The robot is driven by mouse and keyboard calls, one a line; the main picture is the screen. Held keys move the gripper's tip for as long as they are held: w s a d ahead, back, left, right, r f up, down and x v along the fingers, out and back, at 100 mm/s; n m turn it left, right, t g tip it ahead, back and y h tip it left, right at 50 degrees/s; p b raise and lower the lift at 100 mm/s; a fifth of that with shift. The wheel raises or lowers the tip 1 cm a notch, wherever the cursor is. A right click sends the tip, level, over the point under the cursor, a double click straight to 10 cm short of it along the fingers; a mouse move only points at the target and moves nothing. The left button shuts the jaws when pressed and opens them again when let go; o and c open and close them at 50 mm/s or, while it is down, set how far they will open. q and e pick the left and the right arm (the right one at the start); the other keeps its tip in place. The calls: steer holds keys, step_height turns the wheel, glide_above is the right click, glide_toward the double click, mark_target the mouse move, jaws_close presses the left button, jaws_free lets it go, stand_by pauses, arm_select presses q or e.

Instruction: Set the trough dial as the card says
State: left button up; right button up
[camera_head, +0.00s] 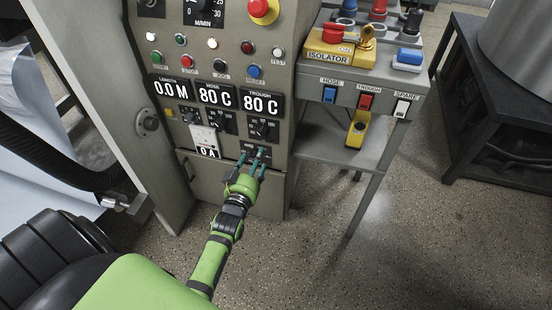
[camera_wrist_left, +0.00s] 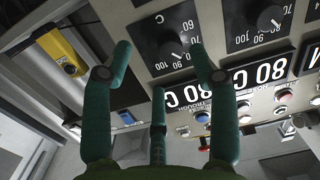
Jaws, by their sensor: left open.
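The trough dial (camera_head: 262,128) is a black knob on a black plate under the display reading TROUGH 80 C (camera_head: 261,104). In the left wrist view, the picture is turned over and the dial (camera_wrist_left: 171,45) shows between my fingers, with marks such as 90 and 100. My left gripper (camera_head: 254,158) is open, its teal fingers spread just below the dial in the head view. It also shows in the wrist view (camera_wrist_left: 160,65), with no contact visible. My right gripper is not in view.
The hose dial (camera_head: 221,121) sits close by, under a display (camera_head: 215,96) reading 80 C. Buttons and lamps fill the panel above. At right are the yellow isolator (camera_head: 328,57) and a shelf with hose, trough and spare switches. Open floor lies below.

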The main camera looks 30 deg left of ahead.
mark_target(261, 135)
arm_select(q)
steer(key=shift+t+y, duration=0.3)
steer(key=shift+t, duration=0.1)
steer(key=w, duration=0.2)
steer(key=w+a+r, duration=0.1)
steer(key=w, duration=0.1)
steer(key=w+a+r+b, duration=0.1)
steer(key=shift+w+r, duration=0.15)
steer(key=shift+w, duration=0.25)
steer(key=shift+x, duration=0.8)
steer(key=c, duration=1.1)
